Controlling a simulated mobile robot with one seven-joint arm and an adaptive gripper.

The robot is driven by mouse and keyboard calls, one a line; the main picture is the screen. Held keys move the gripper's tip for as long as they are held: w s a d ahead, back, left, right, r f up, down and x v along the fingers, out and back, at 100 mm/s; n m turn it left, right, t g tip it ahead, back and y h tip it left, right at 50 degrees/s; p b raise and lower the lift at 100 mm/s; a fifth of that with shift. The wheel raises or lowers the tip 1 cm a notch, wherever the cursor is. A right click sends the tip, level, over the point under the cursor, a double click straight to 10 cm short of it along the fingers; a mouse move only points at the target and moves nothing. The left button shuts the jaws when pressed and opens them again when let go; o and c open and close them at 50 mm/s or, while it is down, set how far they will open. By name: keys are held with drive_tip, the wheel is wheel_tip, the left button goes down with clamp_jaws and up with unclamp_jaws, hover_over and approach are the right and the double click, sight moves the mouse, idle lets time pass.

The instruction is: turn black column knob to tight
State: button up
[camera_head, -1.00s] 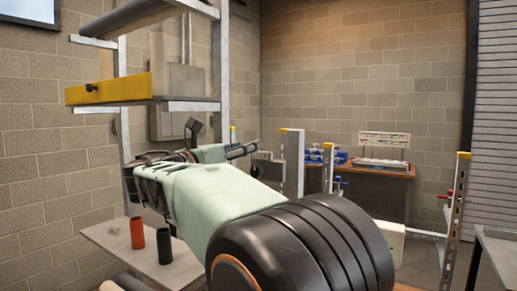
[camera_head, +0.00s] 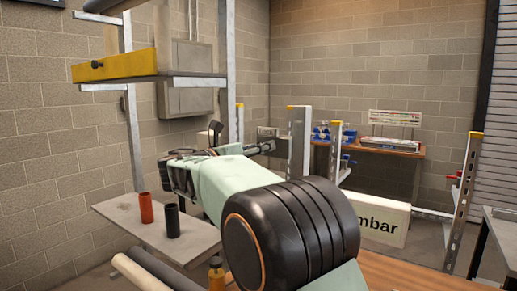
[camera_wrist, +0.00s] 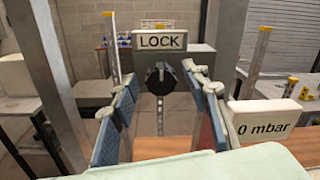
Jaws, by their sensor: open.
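The black knob (camera_wrist: 160,78) is round and notched, and sits just beneath a LOCK sign (camera_wrist: 160,41) in the wrist view. A grey perforated upright (camera_wrist: 160,118) shows below it. My gripper (camera_wrist: 160,73) is open, with one blue-padded finger on each side of the knob in the picture. Clear gaps show between the knob and both fingers; I cannot tell whether the tips reach its depth. In the head view my gripper (camera_head: 258,149) points right, toward the small sign; the knob is hard to make out there.
A sign reading 0 mbar (camera_wrist: 264,123) stands right of my gripper. Grey posts with yellow caps (camera_head: 299,145) stand close by. A shelf with a red cup (camera_head: 146,208) and a black cup (camera_head: 172,221) is at left. A wooden bench (camera_head: 405,152) stands behind.

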drive_tip(key=shift+d, duration=0.1)
drive_tip(key=shift+c, duration=0.6)
drive_tip(key=c, duration=1)
drive_tip(key=shift+m, duration=0.3)
drive_tip(key=shift+d+f+m+y+b, duration=0.1)
drive_tip(key=shift+m+y+b, duration=0.15)
drive_tip(key=shift+m+b, duration=3.8)
drive_tip(key=shift+d+m+y+b, duration=0.2)
drive_tip(key=shift+m+b, duration=1.75)
drive_tip(key=shift+m, duration=4.2)
drive_tip(key=shift+a, duration=0.15)
